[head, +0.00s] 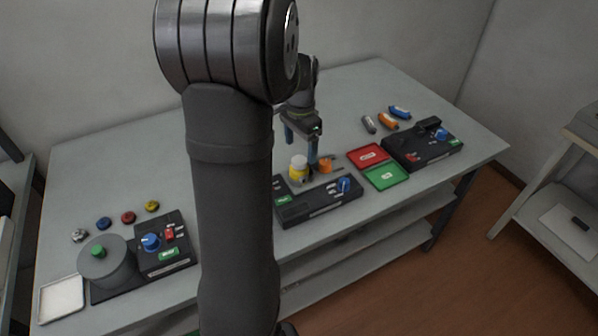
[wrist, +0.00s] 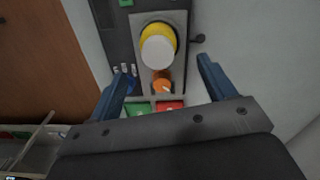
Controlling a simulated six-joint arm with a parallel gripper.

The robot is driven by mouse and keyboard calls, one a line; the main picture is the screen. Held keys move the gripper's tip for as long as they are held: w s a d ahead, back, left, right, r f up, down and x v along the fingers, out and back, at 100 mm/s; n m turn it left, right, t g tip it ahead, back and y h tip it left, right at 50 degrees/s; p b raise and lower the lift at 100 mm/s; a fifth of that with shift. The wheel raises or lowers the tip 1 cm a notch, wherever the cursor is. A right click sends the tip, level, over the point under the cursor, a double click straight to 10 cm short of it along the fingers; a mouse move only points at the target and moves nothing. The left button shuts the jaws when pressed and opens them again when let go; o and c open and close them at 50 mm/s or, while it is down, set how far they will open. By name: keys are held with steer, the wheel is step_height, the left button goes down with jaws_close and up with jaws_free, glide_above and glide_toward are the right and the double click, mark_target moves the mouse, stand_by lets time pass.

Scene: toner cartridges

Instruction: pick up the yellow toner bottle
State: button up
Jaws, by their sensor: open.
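The yellow toner bottle (head: 298,172) has a white top and stands upright on the grey plate of the middle black device (head: 320,202). In the wrist view the bottle (wrist: 158,46) is seen from above, ahead of the fingers. My gripper (head: 300,148) points down over this device, close to the bottle. Its two blue fingers are apart with nothing held between them; the wrist view shows the gripper (wrist: 164,78) open too. The bottle appears clear of both fingers. My own arm hides part of the table to the left of the device.
An orange part (head: 325,165) stands right beside the bottle. A red tray (head: 368,156) and a green tray (head: 386,176) lie to the right, before another black device (head: 422,145). Several small cartridges lie behind them. A left device (head: 165,250) has a grey drum.

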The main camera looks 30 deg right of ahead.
mark_target(299, 160)
steer(key=shift+s+a+f, duration=0.1)
steer(key=shift+a+f, duration=0.05)
steer(key=shift+f, duration=1.55)
steer(key=shift+a+f, duration=0.1)
steer(key=shift+f, duration=1.55)
steer(key=c, duration=1.1)
steer(key=shift+r, duration=0.1)
